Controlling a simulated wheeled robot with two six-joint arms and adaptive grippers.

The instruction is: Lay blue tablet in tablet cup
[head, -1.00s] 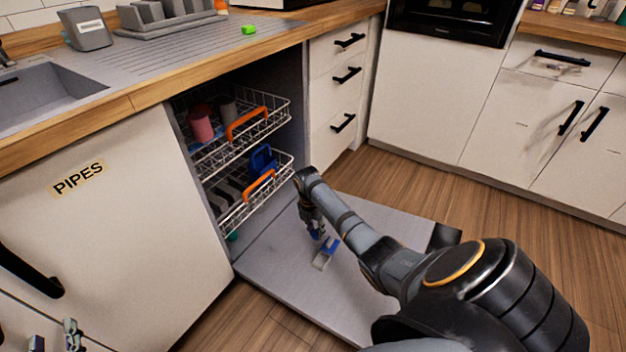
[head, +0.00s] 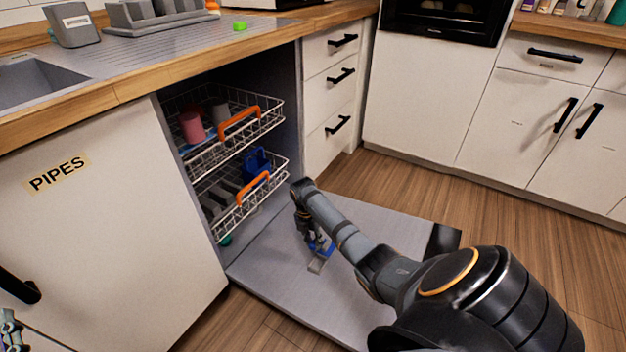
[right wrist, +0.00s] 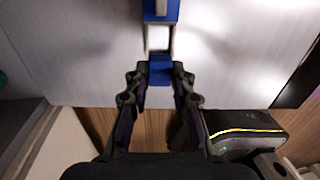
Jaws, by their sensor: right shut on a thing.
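My right gripper (head: 316,244) is low over the lowered dishwasher door (head: 365,225). In the right wrist view its fingers (right wrist: 159,76) are shut on a small blue block, the blue tablet (right wrist: 160,70). Just beyond the tablet is the tablet cup (right wrist: 158,40), a pale recess in the door, with a blue and pale piece (right wrist: 160,10) past it. The tablet is at the cup's near edge; I cannot tell whether it touches the cup. In the head view the fingers partly hide both. My left gripper (head: 11,328) shows only partly at the lower left edge.
Two wire racks with orange handles, upper (head: 238,122) and lower (head: 252,188), stand behind the door. They hold a pink cup (head: 193,127) and a blue item (head: 257,163). The PIPES cabinet (head: 110,230) is to the left.

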